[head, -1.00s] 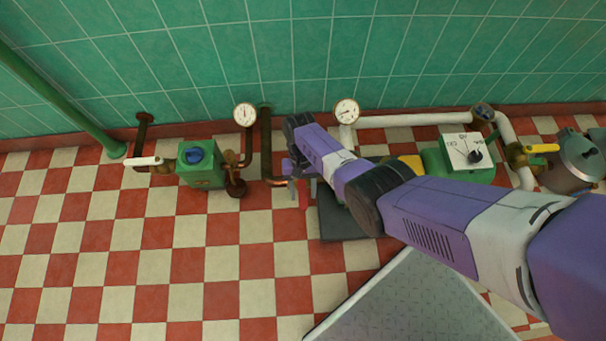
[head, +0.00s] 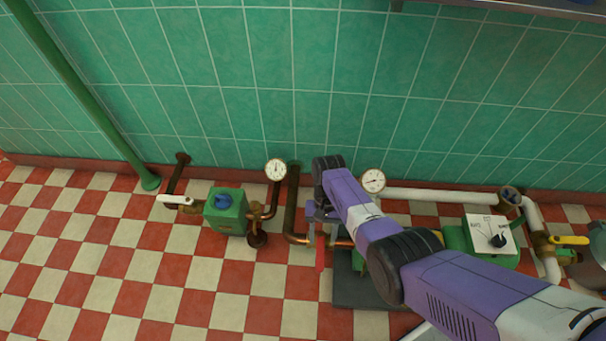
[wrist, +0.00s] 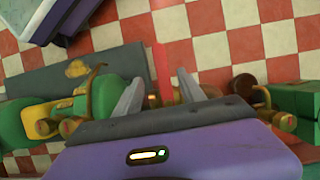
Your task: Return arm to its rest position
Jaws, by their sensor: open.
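My gripper (head: 318,236) is at the end of my purple arm, low in front of the green tiled wall, among the pipes. In the wrist view my gripper (wrist: 160,88) shows two grey fingers spread apart, with nothing held between them. A red lever (head: 320,258) hangs just below the fingers in the head view. In the wrist view the red lever (wrist: 162,65) appears in the gap between the fingertips; I cannot tell whether they touch it. My arm hides part of the pipework behind it.
A green box with a blue knob (head: 227,203) stands at left. A dial box (head: 490,236) stands at right, with a white pipe (head: 440,196) behind. Two gauges (head: 275,169) rise near the wall. A dark plate (head: 352,290) lies below. Checkered floor (head: 130,260) is clear at left.

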